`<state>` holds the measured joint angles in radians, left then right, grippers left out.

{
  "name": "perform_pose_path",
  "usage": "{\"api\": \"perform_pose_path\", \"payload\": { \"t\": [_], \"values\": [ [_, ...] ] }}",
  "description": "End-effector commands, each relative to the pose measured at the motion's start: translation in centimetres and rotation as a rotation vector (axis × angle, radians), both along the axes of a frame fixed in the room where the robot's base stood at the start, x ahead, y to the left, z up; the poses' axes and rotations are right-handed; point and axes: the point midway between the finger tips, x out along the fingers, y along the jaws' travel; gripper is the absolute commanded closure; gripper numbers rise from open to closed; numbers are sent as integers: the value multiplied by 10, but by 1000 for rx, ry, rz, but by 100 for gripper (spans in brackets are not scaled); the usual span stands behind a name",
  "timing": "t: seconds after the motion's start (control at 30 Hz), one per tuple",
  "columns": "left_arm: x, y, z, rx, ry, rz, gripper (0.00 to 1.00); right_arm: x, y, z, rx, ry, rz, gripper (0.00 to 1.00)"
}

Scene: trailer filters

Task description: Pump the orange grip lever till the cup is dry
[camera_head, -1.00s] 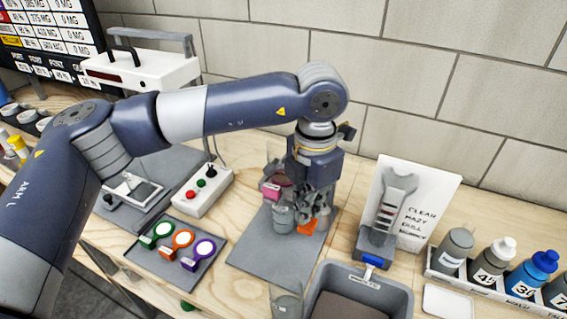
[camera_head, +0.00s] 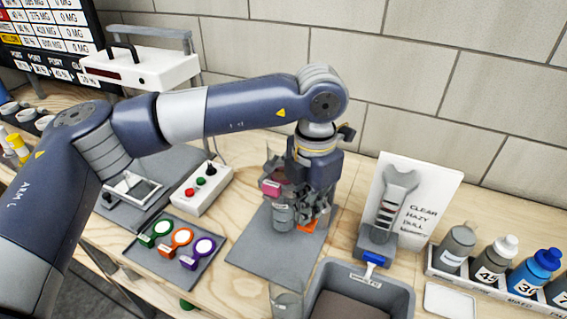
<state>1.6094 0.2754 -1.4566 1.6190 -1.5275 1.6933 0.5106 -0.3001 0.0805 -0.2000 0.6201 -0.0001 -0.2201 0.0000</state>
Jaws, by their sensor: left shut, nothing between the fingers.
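The orange grip lever (camera_head: 309,225) shows as a small orange piece low on the grey mat (camera_head: 262,257), just under my left gripper. My left gripper (camera_head: 315,208) points down at it, shut with nothing between its fingers. I cannot tell whether the fingers touch the lever. A grey cylindrical cup (camera_head: 283,217) stands on the mat to the left of the gripper, under a pump body with a pink label (camera_head: 271,188). Much of the pump is hidden behind my gripper, and the cup's contents do not show. My right gripper is not in view.
A grey bin (camera_head: 398,296) and a clear cup (camera_head: 286,303) stand in front. A wrench-shaped gauge (camera_head: 390,205) and sign card (camera_head: 430,215) are to the right, with several bottles (camera_head: 494,259) beyond. A tray with coloured tags (camera_head: 171,248) and a button box (camera_head: 203,190) lie left.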

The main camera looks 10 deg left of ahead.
Motion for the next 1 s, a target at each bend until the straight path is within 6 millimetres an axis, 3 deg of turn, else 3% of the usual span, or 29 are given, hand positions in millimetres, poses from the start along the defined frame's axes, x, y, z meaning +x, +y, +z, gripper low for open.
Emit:
{"api": "perform_pose_path", "payload": {
  "t": [0.67, 1.0],
  "values": [
    [0, 0, -45, 1, 1, 1, 100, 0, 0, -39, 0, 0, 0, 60],
    [0, 0, -59, 1, 0, 1, 100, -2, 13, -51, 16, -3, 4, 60]
  ]
}}
